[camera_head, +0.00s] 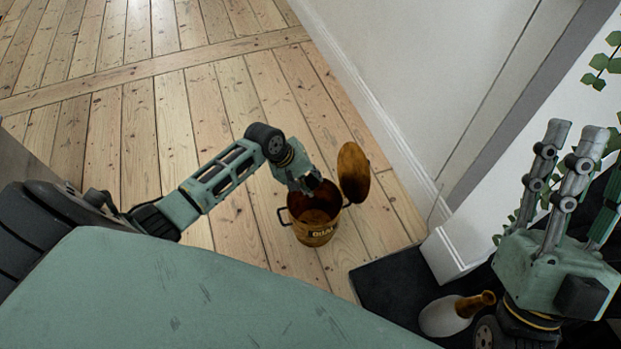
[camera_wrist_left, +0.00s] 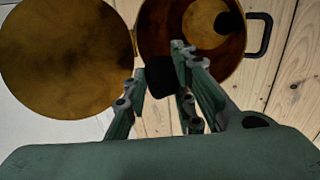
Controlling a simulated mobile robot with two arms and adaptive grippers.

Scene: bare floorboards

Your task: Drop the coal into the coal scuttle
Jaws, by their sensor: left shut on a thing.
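The coal scuttle (camera_head: 318,237) is a brass-brown bucket with dark side handles and lettering, standing upright on the floorboards. Its round lid (camera_head: 354,173) stands open on the far right side; the lid also shows in the left wrist view (camera_wrist_left: 65,58). My left gripper (camera_head: 311,184) is just above the scuttle's opening. In the left wrist view it is shut on a black lump of coal (camera_wrist_left: 160,76), which overlaps the scuttle's rim there. A dark round patch shows on the scuttle's bottom; I cannot tell whether it is shadow. My right gripper (camera_head: 572,150) points up, fingers apart and empty.
A white and brown bottle-like object (camera_head: 448,317) lies on a black slab (camera_head: 385,283) at the lower right. A white wall with a skirting board (camera_head: 375,110) runs behind the scuttle. Green leaves (camera_head: 603,62) hang at the right. The floorboards to the left are clear.

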